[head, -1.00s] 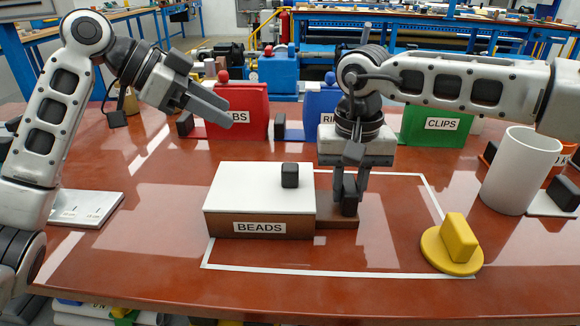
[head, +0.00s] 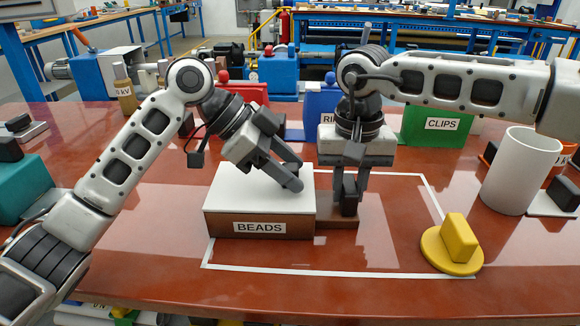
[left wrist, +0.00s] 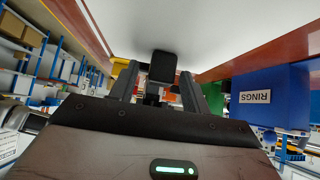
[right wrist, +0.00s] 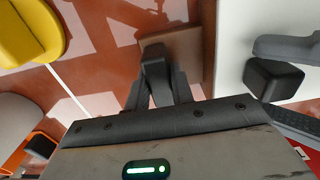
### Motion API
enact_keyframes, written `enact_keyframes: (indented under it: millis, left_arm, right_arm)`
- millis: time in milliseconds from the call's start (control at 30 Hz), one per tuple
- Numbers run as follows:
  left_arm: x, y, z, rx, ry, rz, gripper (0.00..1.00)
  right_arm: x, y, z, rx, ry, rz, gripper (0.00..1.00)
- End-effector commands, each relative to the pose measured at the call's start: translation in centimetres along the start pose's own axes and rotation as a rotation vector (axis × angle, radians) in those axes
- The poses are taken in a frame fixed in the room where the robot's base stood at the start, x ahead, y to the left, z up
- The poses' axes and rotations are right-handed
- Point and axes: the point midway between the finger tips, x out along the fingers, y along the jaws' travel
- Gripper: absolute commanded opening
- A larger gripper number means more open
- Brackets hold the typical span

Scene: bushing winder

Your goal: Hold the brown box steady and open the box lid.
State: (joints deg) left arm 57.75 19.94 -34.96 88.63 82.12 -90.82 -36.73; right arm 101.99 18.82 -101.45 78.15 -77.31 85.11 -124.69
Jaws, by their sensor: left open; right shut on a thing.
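The brown box (head: 222,225), labelled BEADS, stands on the table with its white lid (head: 235,190) lying closed on top. The lid's black knob is hidden behind my left gripper (head: 292,178) in the head view. It shows in the left wrist view (left wrist: 163,66), in line between the open fingers, and in the right wrist view (right wrist: 273,80). I cannot tell if the fingers touch it. My right gripper (head: 348,200) points down, shut on the black block (right wrist: 153,66) on the brown ledge (head: 337,222) at the box's right side.
A white outline (head: 330,273) on the table surrounds the box. A yellow knobbed disc (head: 452,250) and a white cup (head: 508,172) stand to the right. Red, blue and green (head: 425,126) bins line the back. A teal object (head: 15,190) is at the left edge. The front table is clear.

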Motion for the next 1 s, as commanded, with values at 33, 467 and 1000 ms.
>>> enact_keyframes:
  millis: [33,467,1000]
  left_arm:
    - [0.3,0.0,0.0,0.000,0.000,0.001,0.47]
    - [0.5,0.0,0.0,0.000,0.000,0.000,0.14]
    - [-5.4,-0.1,5.9,-0.006,-0.002,-0.004,0.00]
  right_arm:
    - [0.0,0.0,0.0,0.000,0.000,0.000,0.00]
    - [0.0,0.0,0.0,0.000,0.000,0.000,0.00]
    - [0.0,0.0,0.0,0.000,0.000,0.001,0.00]
